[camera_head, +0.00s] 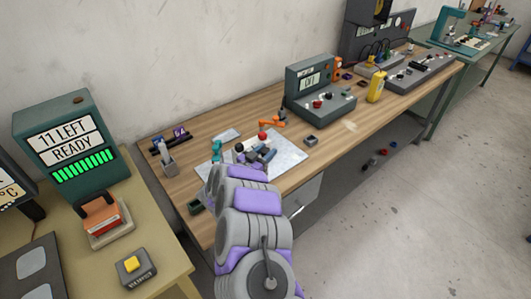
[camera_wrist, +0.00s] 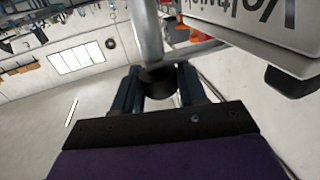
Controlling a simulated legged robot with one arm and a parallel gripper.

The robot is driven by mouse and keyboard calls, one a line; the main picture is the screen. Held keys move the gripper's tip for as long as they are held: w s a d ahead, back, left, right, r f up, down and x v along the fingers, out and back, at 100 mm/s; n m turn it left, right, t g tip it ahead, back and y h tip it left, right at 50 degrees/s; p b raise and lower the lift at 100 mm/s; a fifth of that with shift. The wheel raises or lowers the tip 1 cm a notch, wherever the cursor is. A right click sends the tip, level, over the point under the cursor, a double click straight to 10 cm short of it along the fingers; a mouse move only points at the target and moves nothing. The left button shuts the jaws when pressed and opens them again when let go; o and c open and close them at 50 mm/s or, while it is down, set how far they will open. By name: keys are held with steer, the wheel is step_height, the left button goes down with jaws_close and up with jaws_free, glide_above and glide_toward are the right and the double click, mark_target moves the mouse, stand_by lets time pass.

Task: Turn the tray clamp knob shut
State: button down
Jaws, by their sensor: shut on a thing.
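In the wrist view, my gripper (camera_wrist: 158,90) has its two dark blue fingers on either side of a dark round knob (camera_wrist: 157,82) and is shut on it. A grey metal post (camera_wrist: 149,32) rises directly beyond the knob. In the head view, my gripper (camera_head: 261,155) is low over the light grey plate (camera_head: 290,157) on the wooden bench. My arm and gripper hide the knob there, and I cannot tell how far it is turned.
Small red, orange and teal fixtures, including an orange one (camera_head: 272,122), stand close around my gripper. A green control box (camera_head: 315,90) stands behind to the right on the wooden bench (camera_head: 365,122). A white lettered panel (camera_wrist: 262,22) is close at upper right in the wrist view.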

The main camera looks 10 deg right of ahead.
steer(key=shift+a+r, duration=0.1)
steer(key=shift+a, duration=0.05)
steer(key=c, duration=0.7)
jaws_free()
steer(key=shift+w, duration=0.1)
steer(key=shift+c, duration=0.2)
steer(key=shift+a, duration=0.1)
steer(key=p+v, duration=0.1)
steer(key=v, duration=1.6)
steer(key=shift+a+p, duration=0.2)
steer(key=shift+p, duration=0.1)
